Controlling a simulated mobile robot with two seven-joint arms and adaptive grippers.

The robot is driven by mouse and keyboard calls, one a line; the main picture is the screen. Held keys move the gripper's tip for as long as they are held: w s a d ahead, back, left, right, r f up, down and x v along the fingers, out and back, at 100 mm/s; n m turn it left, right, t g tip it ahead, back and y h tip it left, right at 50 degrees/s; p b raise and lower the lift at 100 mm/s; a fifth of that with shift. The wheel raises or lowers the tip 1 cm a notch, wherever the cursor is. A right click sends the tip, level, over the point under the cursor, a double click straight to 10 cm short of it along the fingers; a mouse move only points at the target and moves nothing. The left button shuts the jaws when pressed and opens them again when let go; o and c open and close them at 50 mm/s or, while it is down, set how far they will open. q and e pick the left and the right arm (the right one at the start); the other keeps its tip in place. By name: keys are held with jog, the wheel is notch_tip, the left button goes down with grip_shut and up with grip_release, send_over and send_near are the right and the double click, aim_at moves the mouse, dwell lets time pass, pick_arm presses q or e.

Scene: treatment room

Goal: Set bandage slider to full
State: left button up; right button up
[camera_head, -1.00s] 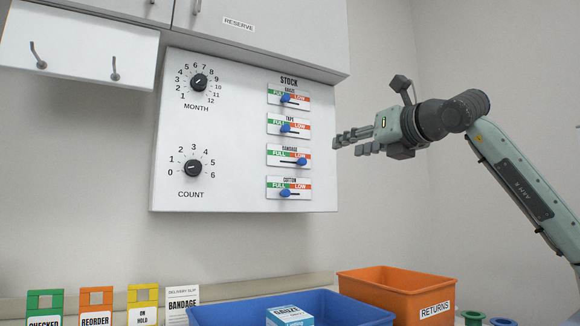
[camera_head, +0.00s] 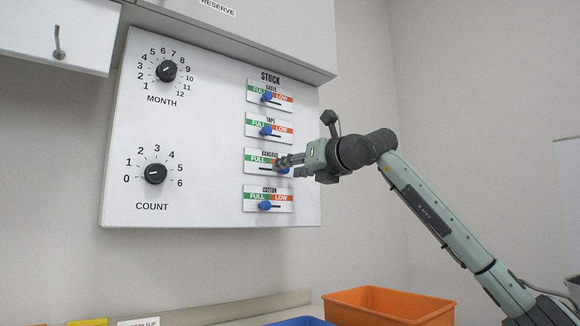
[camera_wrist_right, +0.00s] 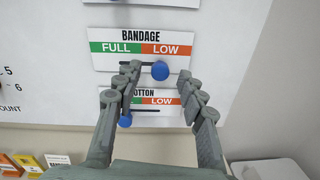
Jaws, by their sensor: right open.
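The bandage slider plate (camera_head: 252,167) is third down in the STOCK column, with green FULL at left and red LOW at right. Its blue knob (camera_wrist_right: 160,70) is under LOW, at the right part of its slot; in the head view my fingers partly hide the knob and label. My right gripper (camera_head: 288,167) reaches the board from the right, at this plate. In the wrist view its open fingers (camera_wrist_right: 158,72) stand on either side of the knob, with no clear contact. My left gripper is in neither view.
The gauze slider (camera_head: 266,97) and tape slider (camera_head: 265,131) are above, the cotton slider (camera_head: 264,205) close below. The month dial (camera_head: 167,71) and count dial (camera_head: 155,174) are further left. An orange bin (camera_head: 385,303) stands below; space right of the board is free.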

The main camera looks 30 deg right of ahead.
jog(key=shift+w, duration=0.3)
grip_shut()
jog(key=shift+a, duration=0.15)
